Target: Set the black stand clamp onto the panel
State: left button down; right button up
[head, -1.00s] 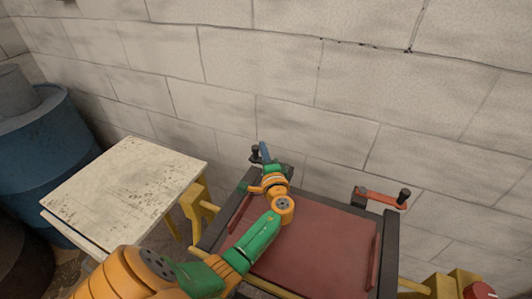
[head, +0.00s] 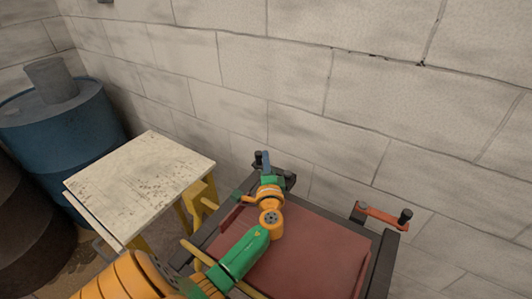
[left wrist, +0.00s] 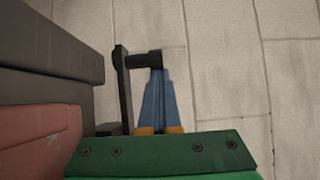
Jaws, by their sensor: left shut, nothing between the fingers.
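The black stand clamp (head: 259,158) is at the far left corner of the dark frame around the red panel (head: 308,252). It is partly hidden behind my left gripper (head: 266,157). My right gripper is not in view.
An orange-red clamp (head: 381,216) with dark knobs is at the frame's far right corner. A worn pale board (head: 140,185) on yellow supports stands at the left, with a blue drum (head: 62,135) beyond. A block wall (head: 340,90) closes the back.

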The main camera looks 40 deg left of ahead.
pick_arm(q)
jog(key=shift+a+f, duration=0.1)
jog(key=shift+f, duration=0.15)
jog(key=shift+s, duration=0.1)
jog(key=shift+s+r, duration=0.2)
jog(key=shift+s, duration=0.35)
jog(key=shift+s+d, duration=0.15)
jog(key=shift+d, duration=0.05)
dwell(0.9)
jog(key=shift+f, duration=0.1)
dwell(0.5)
